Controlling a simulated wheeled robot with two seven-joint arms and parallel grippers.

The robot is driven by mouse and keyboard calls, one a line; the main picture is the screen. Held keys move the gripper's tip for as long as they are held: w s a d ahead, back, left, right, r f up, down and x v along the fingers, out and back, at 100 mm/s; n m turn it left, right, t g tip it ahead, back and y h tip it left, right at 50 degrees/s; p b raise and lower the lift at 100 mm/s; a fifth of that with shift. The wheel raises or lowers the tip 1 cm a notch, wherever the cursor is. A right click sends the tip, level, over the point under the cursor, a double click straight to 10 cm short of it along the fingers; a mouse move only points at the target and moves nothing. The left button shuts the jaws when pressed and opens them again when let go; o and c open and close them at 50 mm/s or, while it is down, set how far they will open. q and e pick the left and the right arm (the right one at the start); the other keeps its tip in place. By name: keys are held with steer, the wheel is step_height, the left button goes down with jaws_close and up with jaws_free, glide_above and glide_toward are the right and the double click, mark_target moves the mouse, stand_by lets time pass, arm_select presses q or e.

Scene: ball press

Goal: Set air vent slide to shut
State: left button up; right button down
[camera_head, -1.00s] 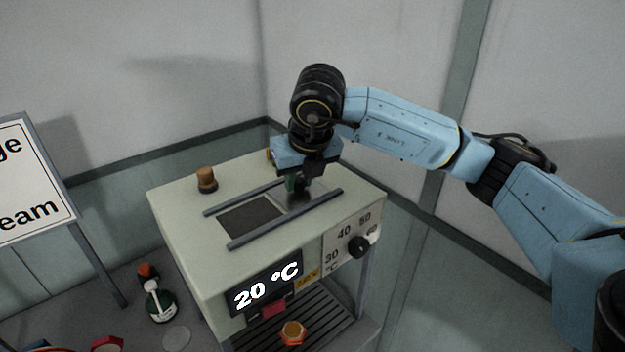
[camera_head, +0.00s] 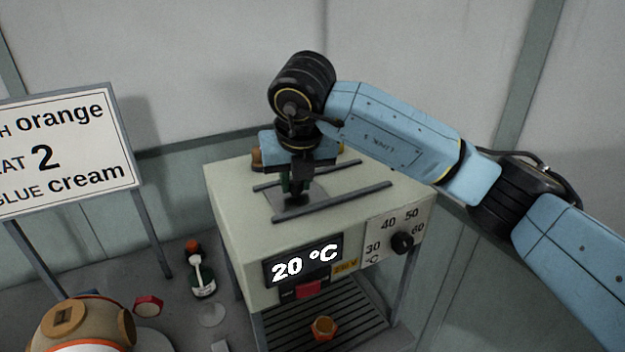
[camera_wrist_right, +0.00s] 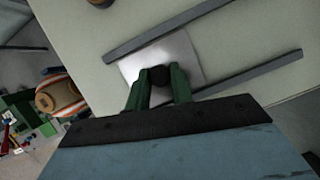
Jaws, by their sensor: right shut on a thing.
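The air vent slide is a pale metal plate (camera_head: 291,205) between two dark rails on top of the cream press (camera_head: 240,220). It sits at the left end of the rails, and no dark vent opening shows. In the right wrist view the plate (camera_wrist_right: 205,62) has a dark round knob (camera_wrist_right: 158,75). My right gripper (camera_head: 297,190) is shut on this knob from above; its green fingers (camera_wrist_right: 158,84) stand on either side of it. My left gripper is not in view.
The rails (camera_head: 335,202) border the slide. The press front has a 20 °C display (camera_head: 303,262), a black dial (camera_head: 402,242) and a red part (camera_head: 308,289). An orange hexagonal piece (camera_head: 323,328) lies below.

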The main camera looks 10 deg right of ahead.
steer(key=shift+a, duration=0.15)
steer(key=c, duration=1.2)
jaws_free()
steer(key=shift+s+a, duration=0.1)
steer(key=shift+a, duration=0.1)
steer(key=shift+d+r, duration=0.1)
steer(key=shift+d, duration=0.1)
steer(key=shift+s+r, duration=0.1)
steer(key=shift+r, duration=0.25)
steer(key=b+v, duration=0.2)
steer(key=v, duration=1)
steer(key=shift+s+r, duration=0.2)
steer(key=shift+r, duration=0.05)
